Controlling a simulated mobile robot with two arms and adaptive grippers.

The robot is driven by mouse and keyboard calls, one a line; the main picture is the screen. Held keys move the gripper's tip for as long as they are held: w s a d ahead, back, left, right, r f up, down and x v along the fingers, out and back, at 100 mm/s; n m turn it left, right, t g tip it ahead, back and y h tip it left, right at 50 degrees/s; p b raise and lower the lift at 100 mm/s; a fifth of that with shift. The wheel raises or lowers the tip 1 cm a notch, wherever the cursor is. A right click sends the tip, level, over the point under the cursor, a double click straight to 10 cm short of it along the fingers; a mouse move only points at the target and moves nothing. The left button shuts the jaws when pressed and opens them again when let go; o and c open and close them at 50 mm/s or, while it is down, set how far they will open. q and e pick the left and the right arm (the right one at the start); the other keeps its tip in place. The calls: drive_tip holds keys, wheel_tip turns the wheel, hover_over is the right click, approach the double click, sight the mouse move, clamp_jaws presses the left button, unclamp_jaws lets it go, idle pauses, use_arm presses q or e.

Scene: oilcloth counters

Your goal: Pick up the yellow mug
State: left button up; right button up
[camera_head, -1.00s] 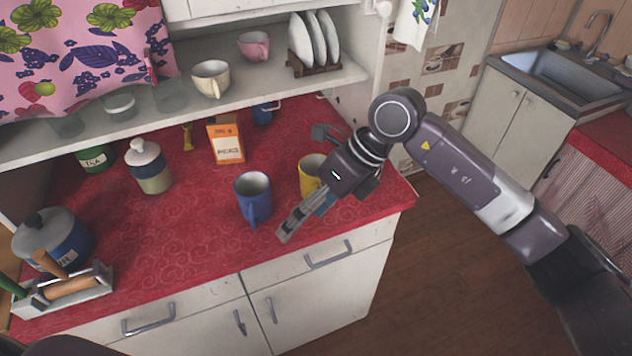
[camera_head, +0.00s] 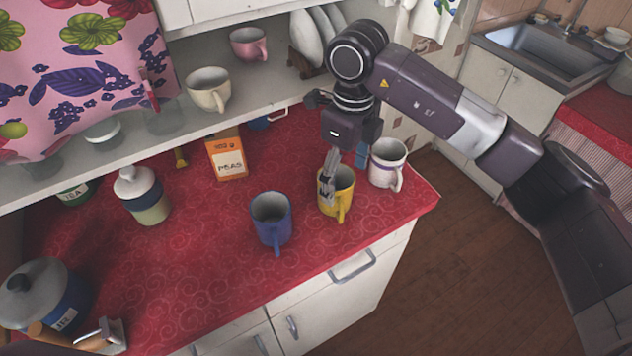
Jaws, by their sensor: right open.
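The yellow mug (camera_head: 341,196) stands upright on the red counter, with its handle toward the front edge. My right gripper (camera_head: 325,150) is open over the mug from above and behind. One grey finger reaches down at the mug's left rim and overlaps it in the picture; I cannot tell whether it is inside, outside or touching. The gripper body and finger cover part of the mug's rim. My left gripper is out of the picture.
A blue mug (camera_head: 271,221) stands to the left and a white mug (camera_head: 387,166) close to the right. An orange peas box (camera_head: 227,158) and a jar (camera_head: 143,196) stand farther left. A shelf (camera_head: 270,101) with cups and plates overhangs the back.

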sight(340, 186)
drive_tip(key=f, duration=0.1)
drive_tip(key=f+p, duration=0.2)
drive_tip(key=f, duration=0.1)
drive_tip(key=shift+w+a, duration=0.35)
drive_tip(key=shift+a, duration=0.05)
drive_tip(key=f, duration=0.1)
drive_tip(key=f+p, duration=0.2)
drive_tip(key=shift+w+a+f, duration=0.2)
drive_tip(key=shift+w+a, duration=0.15)
drive_tip(key=shift+w, duration=0.05)
drive_tip(key=shift+f, duration=0.2)
drive_tip(key=c, duration=1.5)
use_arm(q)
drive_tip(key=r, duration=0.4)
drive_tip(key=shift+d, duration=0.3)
use_arm(e)
drive_tip(key=shift+c, duration=0.3)
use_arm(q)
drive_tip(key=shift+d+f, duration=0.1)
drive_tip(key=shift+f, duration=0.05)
use_arm(e)
drive_tip(key=shift+r, duration=0.15)
